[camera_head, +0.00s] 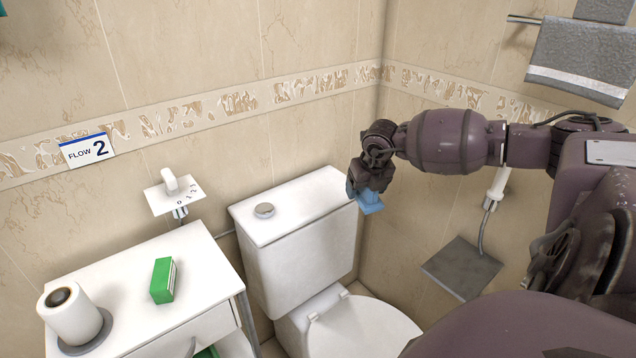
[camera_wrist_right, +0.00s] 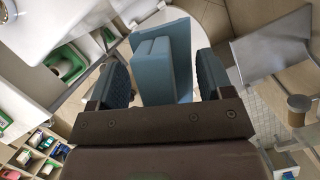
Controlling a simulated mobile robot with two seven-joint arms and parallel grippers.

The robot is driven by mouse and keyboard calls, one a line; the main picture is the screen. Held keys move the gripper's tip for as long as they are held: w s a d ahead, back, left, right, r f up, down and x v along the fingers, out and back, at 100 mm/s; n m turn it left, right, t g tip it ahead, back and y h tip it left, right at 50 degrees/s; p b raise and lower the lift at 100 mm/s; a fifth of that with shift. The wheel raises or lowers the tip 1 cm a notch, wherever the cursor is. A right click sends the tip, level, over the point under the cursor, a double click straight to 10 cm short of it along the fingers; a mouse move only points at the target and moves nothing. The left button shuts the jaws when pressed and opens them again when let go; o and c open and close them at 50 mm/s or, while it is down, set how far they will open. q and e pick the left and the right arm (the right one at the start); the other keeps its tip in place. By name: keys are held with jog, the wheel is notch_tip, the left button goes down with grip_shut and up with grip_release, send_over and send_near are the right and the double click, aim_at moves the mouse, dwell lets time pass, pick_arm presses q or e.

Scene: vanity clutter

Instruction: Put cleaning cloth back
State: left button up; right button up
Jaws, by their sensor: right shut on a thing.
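The blue cleaning cloth (camera_head: 371,204) is in my right gripper (camera_head: 364,184), beside the right end of the white cistern. In the right wrist view the folded cloth (camera_wrist_right: 165,62) stands between the two fingers of the right gripper (camera_wrist_right: 160,78), which is shut on it. The cloth's lower part hangs free of the wall and cistern as far as I can see. My left gripper is not in view.
The cistern (camera_head: 300,212) has a button on its clear lid, above the toilet bowl (camera_head: 365,330). A white cabinet (camera_head: 130,290) at left bears a green box (camera_head: 163,280) and a paper roll (camera_head: 72,315). A grey towel (camera_head: 583,58) hangs at upper right. A grey plate (camera_head: 460,267) is at lower right.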

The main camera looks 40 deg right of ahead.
jog(key=shift+w+d, duration=0.2)
jog(key=shift+w, duration=0.05)
jog(key=w+b, duration=0.2)
jog(key=w, duration=0.4)
jog(key=w+d+f+b, duration=0.1)
jog(key=w, duration=0.5)
jog(key=w+d+f+b, duration=0.1)
jog(key=w+b, duration=0.1)
jog(key=w, duration=0.4)
jog(key=shift+w+d+b, duration=0.1)
jog(key=shift+w+b, duration=0.2)
jog(key=shift+w, duration=0.1)
notch_tip(320, 180, down, 5)
jog(key=shift+w+f+b, duration=0.1)
jog(key=shift+b, duration=0.3)
jog(key=shift+w+f, duration=0.1)
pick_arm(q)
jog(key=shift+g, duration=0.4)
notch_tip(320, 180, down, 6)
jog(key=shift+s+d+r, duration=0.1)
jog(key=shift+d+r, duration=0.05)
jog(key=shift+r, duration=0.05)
pick_arm(e)
jog(key=shift+r, duration=0.2)
